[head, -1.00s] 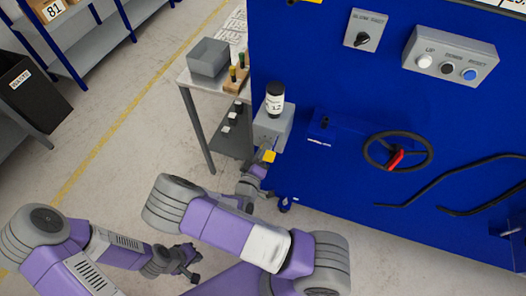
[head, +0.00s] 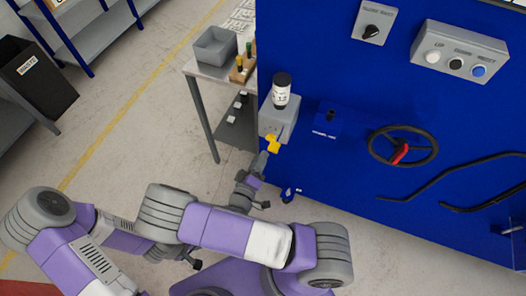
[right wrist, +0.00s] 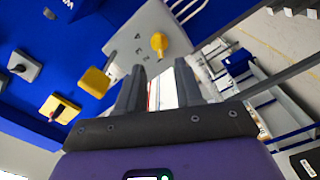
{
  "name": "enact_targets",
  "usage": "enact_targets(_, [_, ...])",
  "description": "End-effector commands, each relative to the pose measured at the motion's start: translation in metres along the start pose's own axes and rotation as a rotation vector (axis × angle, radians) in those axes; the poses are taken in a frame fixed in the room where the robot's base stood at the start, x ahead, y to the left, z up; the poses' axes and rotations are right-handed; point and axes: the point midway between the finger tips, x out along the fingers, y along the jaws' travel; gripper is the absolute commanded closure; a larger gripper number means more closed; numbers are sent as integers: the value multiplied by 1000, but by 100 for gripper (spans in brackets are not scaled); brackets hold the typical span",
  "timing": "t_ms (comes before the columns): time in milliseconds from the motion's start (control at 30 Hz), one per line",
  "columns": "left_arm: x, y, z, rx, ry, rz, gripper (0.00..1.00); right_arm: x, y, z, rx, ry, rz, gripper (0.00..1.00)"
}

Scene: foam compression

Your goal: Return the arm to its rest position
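My right gripper (head: 261,163) is just below a grey box on the blue machine's left side, close to a yellow handle (head: 273,144). In the right wrist view its two fingers (right wrist: 158,80) stand apart with nothing held between them. A grey box with a yellow knob (right wrist: 158,43) shows beyond the fingertips, apart from them. My left gripper (head: 191,260) hangs low over the floor, left of my right arm; it is too small to tell its fingers' state.
The blue machine (head: 345,185) fills the right, with a black handwheel (head: 428,146) and a button box (head: 459,48). A dark-lidded bottle (head: 281,93) stands on the grey box. A side table (head: 212,72) holds a grey bin (head: 215,47).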

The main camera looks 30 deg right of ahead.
Motion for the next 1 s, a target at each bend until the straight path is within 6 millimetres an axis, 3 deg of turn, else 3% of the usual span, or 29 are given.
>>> enact_targets(567, [0, 0, 0, 0, 0, 0, 100, -2, 0, 1, 0, -2, -2, 64])
enact_targets(667, [0, 0, 0, 0, 0, 0, 100, 0, -9, 8, 5, -31, -44, 64])
enact_targets(833, [0, 0, 0, 0, 0, 0, 100, 0, -58, 50, 50, -202, -309, 64])
enact_targets(1000, [0, 0, 0, 0, 0, 0, 100, -34, -118, 96, 172, -478, -685, 64])
